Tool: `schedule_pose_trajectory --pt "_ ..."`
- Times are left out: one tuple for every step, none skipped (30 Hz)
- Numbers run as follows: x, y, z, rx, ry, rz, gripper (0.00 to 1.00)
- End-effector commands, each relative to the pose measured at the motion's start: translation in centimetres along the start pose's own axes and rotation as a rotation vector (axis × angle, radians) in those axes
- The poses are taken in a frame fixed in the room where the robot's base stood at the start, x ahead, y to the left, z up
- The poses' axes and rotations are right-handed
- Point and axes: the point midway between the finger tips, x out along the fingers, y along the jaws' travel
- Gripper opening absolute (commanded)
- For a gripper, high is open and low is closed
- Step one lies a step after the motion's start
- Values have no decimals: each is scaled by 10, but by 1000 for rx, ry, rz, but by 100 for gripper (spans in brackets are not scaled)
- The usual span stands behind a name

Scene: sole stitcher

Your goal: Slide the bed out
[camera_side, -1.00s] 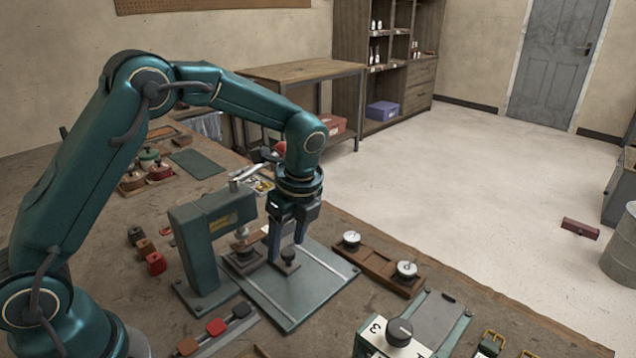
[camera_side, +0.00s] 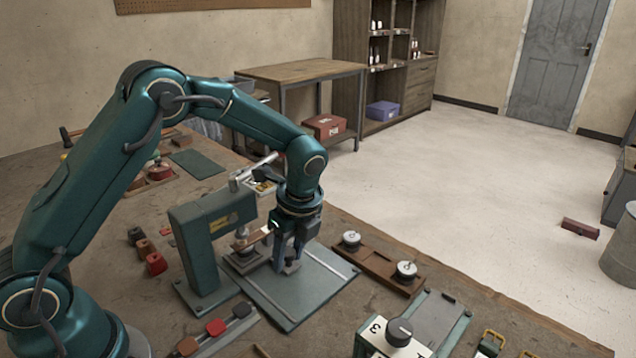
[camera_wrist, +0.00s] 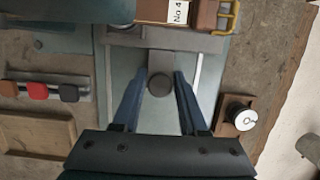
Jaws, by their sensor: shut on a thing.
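The grey bed (camera_side: 242,262) sits low under the head of the teal stitcher (camera_side: 200,245), above its broad base plate (camera_side: 310,290). In the wrist view the bed (camera_wrist: 150,40) has a narrow tab toward me ending in a round dark knob (camera_wrist: 160,85). My gripper (camera_side: 286,266) is down at that tab. In the wrist view its two fingers (camera_wrist: 164,78) are on either side of the knob, shut on it. In the side view the fingers hide most of the knob.
Two pale rails (camera_side: 325,262) run along the base plate, with clear surface between them. A wooden holder with two round spools (camera_side: 378,265) stands to the right. A rack of coloured tabs (camera_side: 215,328) lies in front. A numbered device with a dark knob (camera_side: 400,332) stands at front right.

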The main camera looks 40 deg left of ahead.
Motion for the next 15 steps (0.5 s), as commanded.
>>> schedule_pose_trajectory --pt "-1 0 -2 1 1 -1 11" --pt "-1 0 -4 1 1 -1 11" --pt "-2 0 -6 0 1 -1 11" --pt "-2 0 -8 1 1 -1 11" --pt "-3 0 -10 1 1 -1 11" --pt "-4 0 -12 2 1 -1 11" --pt "-4 0 -14 2 1 -1 11" --pt "-5 0 -15 1 1 -1 11" --pt "-5 0 -17 1 1 -1 11" --pt "-6 0 -19 1 1 -1 11" --pt "-6 0 -21 1 1 -1 11" --pt "-7 0 -23 2 1 -2 11" --pt "-7 0 -25 2 1 -2 11" --pt "-8 0 -26 1 1 -2 11" --pt "-8 0 -28 1 1 -2 11"
